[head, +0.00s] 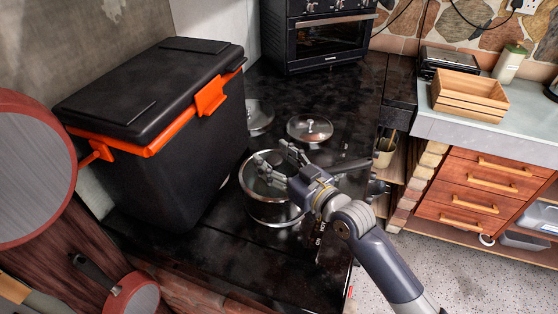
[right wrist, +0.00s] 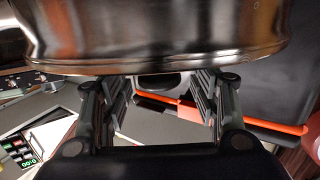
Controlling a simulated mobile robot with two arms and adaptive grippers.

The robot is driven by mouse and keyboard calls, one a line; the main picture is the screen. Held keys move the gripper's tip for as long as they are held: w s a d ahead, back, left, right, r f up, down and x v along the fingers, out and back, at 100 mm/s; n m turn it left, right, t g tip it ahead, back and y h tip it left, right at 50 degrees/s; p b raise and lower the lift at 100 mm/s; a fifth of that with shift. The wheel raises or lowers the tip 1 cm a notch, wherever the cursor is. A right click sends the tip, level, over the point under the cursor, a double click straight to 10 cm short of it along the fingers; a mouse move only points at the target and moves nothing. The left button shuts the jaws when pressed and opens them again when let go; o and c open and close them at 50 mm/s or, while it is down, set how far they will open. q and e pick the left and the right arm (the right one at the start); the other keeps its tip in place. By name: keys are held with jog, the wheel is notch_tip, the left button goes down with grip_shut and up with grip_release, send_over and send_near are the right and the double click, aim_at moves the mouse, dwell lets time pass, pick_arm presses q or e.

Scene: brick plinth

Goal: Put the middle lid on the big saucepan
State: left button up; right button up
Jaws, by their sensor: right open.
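The big saucepan (head: 277,211) is shiny metal and stands on the dark worktop beside the black box; a metal wall with a rim fills the top of the right wrist view (right wrist: 160,35). A glass lid with a knob (head: 310,129) lies flat behind it. A second glass lid (head: 258,117) lies farther left, partly hidden by the box. Which is the middle lid is not clear. My right gripper (head: 276,164) is open and empty, its fingers over the saucepan in the head view. It covers part of the pan. My left gripper is not in view.
The black box (head: 165,130) with orange latches closely flanks the saucepan on the left. An oven (head: 330,38) stands behind. A grey bar-like handle (head: 352,166) shows right of my gripper. A wooden crate (head: 470,94) sits on the right counter. Worktop behind the lids is clear.

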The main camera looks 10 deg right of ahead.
jog(key=v, duration=1.2)
dwell(0.4)
